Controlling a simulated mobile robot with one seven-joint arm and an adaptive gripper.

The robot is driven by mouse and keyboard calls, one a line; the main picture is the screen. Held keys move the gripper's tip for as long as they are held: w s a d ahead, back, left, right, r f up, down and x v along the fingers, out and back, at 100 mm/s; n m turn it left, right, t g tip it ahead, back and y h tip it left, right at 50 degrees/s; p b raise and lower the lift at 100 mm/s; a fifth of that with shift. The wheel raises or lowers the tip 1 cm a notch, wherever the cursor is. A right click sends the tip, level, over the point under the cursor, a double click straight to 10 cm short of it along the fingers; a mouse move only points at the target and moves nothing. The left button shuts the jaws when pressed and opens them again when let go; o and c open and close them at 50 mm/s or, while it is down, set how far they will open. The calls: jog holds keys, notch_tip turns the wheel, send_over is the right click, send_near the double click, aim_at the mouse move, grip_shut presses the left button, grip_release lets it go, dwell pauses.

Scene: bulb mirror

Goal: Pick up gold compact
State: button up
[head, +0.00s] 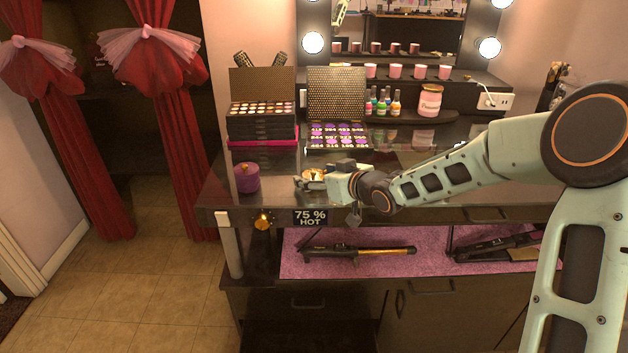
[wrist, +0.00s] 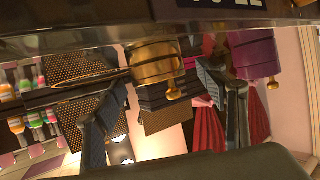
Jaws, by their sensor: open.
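The gold compact (head: 313,173) is on the table near its front edge, partly hidden behind my gripper (head: 310,180) in the head view. In the wrist view, which appears upside down, the compact (wrist: 155,62) is a round gold container with a small knob. My gripper (wrist: 165,82) is open, with its dark fingers on either side of the compact in that view. I cannot tell whether either finger touches it.
A purple jar (head: 246,178) with a gold knob stands left of the compact. An open eyeshadow palette (head: 338,136) and a stack of palettes (head: 263,125) lie behind. Small bottles (head: 381,103) and a pink jar (head: 429,100) are farther back.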

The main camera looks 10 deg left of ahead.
jog(key=c, duration=1.3)
jog(key=shift+r, duration=0.1)
